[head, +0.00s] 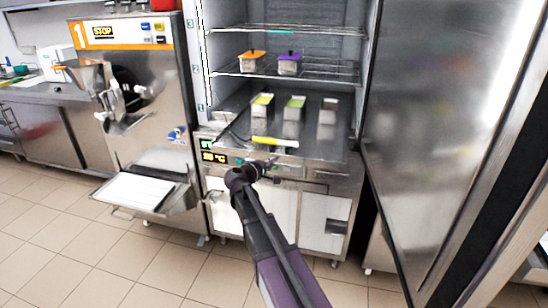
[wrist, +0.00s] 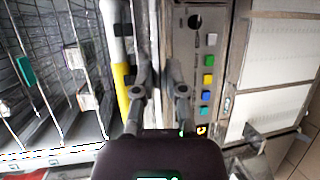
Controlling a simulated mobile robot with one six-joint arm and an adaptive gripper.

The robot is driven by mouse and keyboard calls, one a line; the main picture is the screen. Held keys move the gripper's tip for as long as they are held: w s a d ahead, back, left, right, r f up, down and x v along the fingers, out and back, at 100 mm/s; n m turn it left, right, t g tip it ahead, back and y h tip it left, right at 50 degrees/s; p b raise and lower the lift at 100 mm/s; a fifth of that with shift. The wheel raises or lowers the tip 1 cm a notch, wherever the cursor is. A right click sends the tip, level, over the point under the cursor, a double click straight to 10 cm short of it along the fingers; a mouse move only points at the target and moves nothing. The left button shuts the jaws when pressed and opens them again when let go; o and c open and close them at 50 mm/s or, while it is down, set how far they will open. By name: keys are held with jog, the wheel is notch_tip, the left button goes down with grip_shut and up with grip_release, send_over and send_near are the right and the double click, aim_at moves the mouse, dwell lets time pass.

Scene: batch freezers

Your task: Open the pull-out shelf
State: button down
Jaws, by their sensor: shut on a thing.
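The pull-out shelf appears to be the flat steel shelf (head: 325,146) at the bottom of the open freezer cabinet, above the control panel. Its front edge runs across the cabinet and shows in the wrist view as a narrow steel strip (wrist: 157,30). My gripper (head: 270,163) is at this front edge, left of its middle. In the wrist view, the two fingers of my gripper (wrist: 160,62) are on either side of the strip and shut on it. The contact itself is partly hidden by the fingers.
A yellow-handled tool (head: 274,142) lies on the shelf just behind the edge. Tubs with yellow (head: 262,106) and green (head: 294,108) lids stand farther back. Wire racks (head: 290,68) are above. The steel door (head: 440,130) is open at right. A batch freezer (head: 150,90) stands left.

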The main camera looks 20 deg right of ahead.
jog(key=shift+s+a, duration=0.35)
jog(key=shift+s, duration=0.15)
jog(key=c, duration=1)
grip_release()
jog(key=shift+o, duration=0.2)
